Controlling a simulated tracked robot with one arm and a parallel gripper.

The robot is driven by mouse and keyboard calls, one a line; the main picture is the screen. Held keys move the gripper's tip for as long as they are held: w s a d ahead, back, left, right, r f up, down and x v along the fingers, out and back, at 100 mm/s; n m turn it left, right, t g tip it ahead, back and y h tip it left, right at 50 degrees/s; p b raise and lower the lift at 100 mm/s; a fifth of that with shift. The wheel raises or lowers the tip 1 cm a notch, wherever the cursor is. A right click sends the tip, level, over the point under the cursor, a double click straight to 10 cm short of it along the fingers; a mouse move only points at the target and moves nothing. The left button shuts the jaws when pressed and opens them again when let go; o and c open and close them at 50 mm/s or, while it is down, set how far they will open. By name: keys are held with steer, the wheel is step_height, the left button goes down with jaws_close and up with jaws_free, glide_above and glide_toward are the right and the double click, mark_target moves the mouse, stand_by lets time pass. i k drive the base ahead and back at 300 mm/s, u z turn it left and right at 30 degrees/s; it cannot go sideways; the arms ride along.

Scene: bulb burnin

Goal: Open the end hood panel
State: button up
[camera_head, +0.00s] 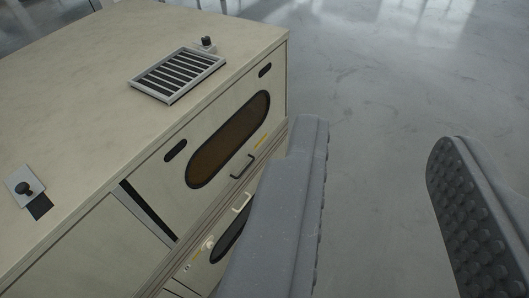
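A cream cabinet stands at the left, and its front carries an upper panel (158,196) with a long dark oval window (228,140). A dark bar handle (242,167) sits below the window on that panel. A lower panel with a pale handle (241,202) and a dark window is partly hidden behind my gripper. Which panel is the end hood panel I cannot tell. Both panels look closed. My gripper (375,180) is open and empty, its two grey fingers wide apart. The left finger overlaps the cabinet front in the picture; I see no contact with a handle.
A slatted vent (178,74) and a small dark knob (207,42) stand on the cabinet top. A plate with a black knob (24,188) is at the left. The grey floor (400,75) to the right is clear.

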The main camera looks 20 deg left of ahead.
mark_target(162, 180)
steer(key=u, duration=0.35)
steer(key=i, duration=0.95)
steer(key=u, duration=0.7)
